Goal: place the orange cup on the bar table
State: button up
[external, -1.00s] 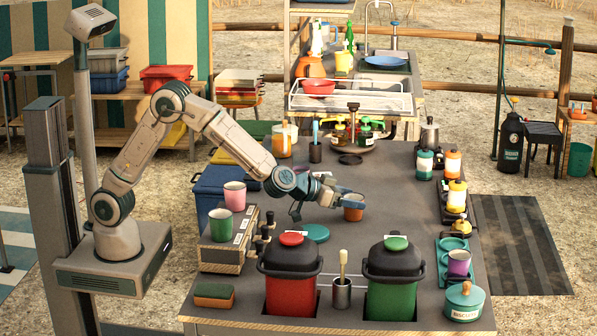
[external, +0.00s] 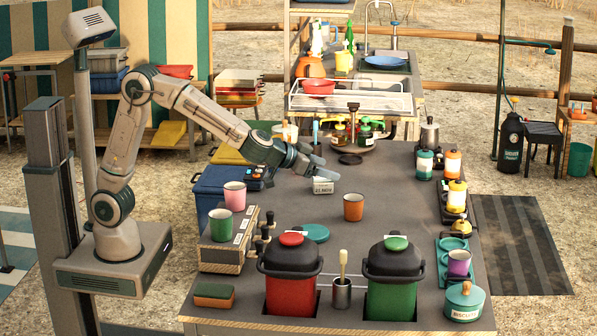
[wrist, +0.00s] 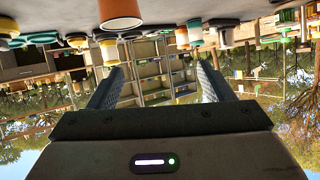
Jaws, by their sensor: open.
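The orange cup (external: 353,207) stands upright on the grey tabletop (external: 385,190), which I take to be the bar table. In the wrist view, which is upside down, the cup (wrist: 120,12) shows at the top edge, partly cut off. My gripper (external: 318,168) is above the table, up and to the left of the cup and apart from it. Its two fingers (wrist: 158,82) are spread with nothing between them in the wrist view.
A small white date block (external: 322,186) stands below my gripper. Red (external: 290,280) and green (external: 391,285) canisters stand at the front. Pink (external: 235,195) and green (external: 220,225) cups sit on a box at left. Lanterns (external: 456,195) line the right. The tabletop around the cup is clear.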

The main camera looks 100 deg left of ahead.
jog(key=s+a+f+g, duration=0.1)
jog(key=s+g, duration=0.1)
jog(key=s, duration=0.5)
jog(key=s+a+f+m+g, duration=0.1)
jog(key=s+f+g, duration=0.1)
jog(key=s, duration=0.5)
jog(key=s+a+f+g+h, duration=0.1)
jog(key=s+g, duration=0.1)
jog(key=s, duration=0.5)
jog(key=shift+s+f+m, duration=0.1)
jog(key=shift+f+m, duration=0.2)
jog(key=s+d+f+m+g+h, duration=0.1)
jog(key=s+d, duration=0.3)
jog(key=s, duration=0.4)
jog(key=s+d+f+m+g+h, duration=0.2)
jog(key=s+d+f+h, duration=0.1)
jog(key=s, duration=0.5)
jog(key=shift+d+f+m+h, duration=0.4)
jog(key=shift+f+h, duration=0.3)
jog(key=shift+h, duration=0.1)
